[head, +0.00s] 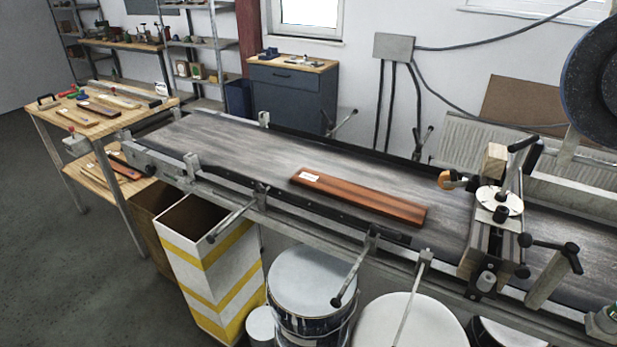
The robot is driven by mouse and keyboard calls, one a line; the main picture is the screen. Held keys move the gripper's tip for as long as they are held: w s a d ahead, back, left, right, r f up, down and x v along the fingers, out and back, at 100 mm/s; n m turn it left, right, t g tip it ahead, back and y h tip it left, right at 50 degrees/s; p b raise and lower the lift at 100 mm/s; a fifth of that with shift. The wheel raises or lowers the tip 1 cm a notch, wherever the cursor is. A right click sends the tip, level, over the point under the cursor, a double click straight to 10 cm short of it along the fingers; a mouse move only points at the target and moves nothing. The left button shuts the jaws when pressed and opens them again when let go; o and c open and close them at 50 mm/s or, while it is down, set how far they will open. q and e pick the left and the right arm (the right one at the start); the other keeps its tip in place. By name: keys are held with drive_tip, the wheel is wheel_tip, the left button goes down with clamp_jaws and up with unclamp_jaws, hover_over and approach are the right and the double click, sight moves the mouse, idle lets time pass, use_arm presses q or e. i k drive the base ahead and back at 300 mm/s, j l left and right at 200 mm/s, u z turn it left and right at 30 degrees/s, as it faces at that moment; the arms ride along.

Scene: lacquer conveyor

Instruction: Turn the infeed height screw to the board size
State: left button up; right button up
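The infeed height screw (499,201) shows as a round pale dial with a dark knob, on top of the crosswise infeed unit (484,240) at the right part of the conveyor. Its scale is too small to read. A reddish-brown board (359,196) with a small white label lies flat on the conveyor belt (260,150), left of the infeed unit and apart from it. Neither of my grippers is in view.
Clamp handles stick out along the conveyor's front rail (300,212). A striped bin (210,262), a paint drum (312,285) and white-lidded drums stand below. A wooden table (92,115) with boards stands at the left. A large dark round part (590,85) hangs at the upper right.

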sight(519, 147)
drive_tip(key=k+j+z, duration=0.1)
drive_tip(key=z, duration=0.55)
drive_tip(key=k+z, duration=0.15)
drive_tip(key=z, duration=0.2)
